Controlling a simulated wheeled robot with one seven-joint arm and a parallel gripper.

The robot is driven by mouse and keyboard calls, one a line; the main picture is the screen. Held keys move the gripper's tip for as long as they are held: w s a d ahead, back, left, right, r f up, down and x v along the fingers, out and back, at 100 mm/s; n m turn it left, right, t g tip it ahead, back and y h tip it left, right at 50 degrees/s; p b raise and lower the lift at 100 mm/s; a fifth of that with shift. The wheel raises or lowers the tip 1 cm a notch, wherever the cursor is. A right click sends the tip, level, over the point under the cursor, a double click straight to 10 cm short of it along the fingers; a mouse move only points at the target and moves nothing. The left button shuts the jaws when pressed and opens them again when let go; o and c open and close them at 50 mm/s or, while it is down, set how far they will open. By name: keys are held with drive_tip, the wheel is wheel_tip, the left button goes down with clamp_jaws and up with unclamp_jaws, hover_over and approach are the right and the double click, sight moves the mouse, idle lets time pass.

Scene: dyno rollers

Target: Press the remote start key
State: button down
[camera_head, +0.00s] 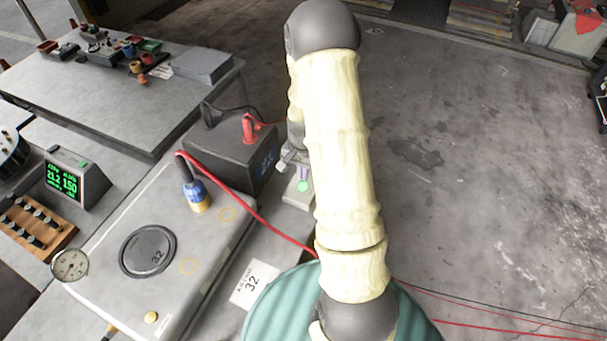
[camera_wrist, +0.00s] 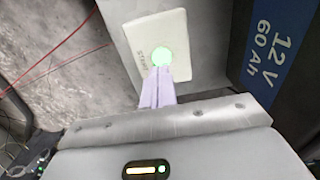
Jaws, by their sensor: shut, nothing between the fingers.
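The start key is a round, pale green, bright button (camera_head: 303,187) on a white plate at the right edge of the bench, just right of the black battery. In the wrist view the button (camera_wrist: 161,56) sits on the plate (camera_wrist: 174,24), which is marked START. My gripper (camera_head: 304,173) points down at the plate, its lavender fingers shut together and empty. In the wrist view the fingertips (camera_wrist: 160,71) reach the button's lower edge. I cannot tell whether they touch it.
The black battery (camera_head: 228,155), labelled 12 V 60 Ah, stands close beside the plate with cables clamped on. A red cable (camera_head: 269,221) crosses the bench. A grey machine (camera_head: 120,210) fills the front left. The concrete floor (camera_head: 480,170) at right is mostly clear.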

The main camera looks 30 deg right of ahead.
sight(303, 186)
wheel_tip(303, 186, up, 10)
drive_tip(key=b, duration=0.1)
drive_tip(key=shift+w+f+b, duration=0.15)
drive_tip(key=shift+f+b, duration=0.1)
drive_tip(key=shift+b, duration=0.05)
idle(0.6)
drive_tip(key=s+a+r+n+t, duration=0.2)
drive_tip(key=s+a+r+n, duration=0.3)
drive_tip(key=s+a+n, duration=0.5)
drive_tip(key=s+a, duration=0.2)
drive_tip(key=shift+s+a+r, duration=0.15)
drive_tip(key=shift+s+a, duration=0.2)
idle(2.0)
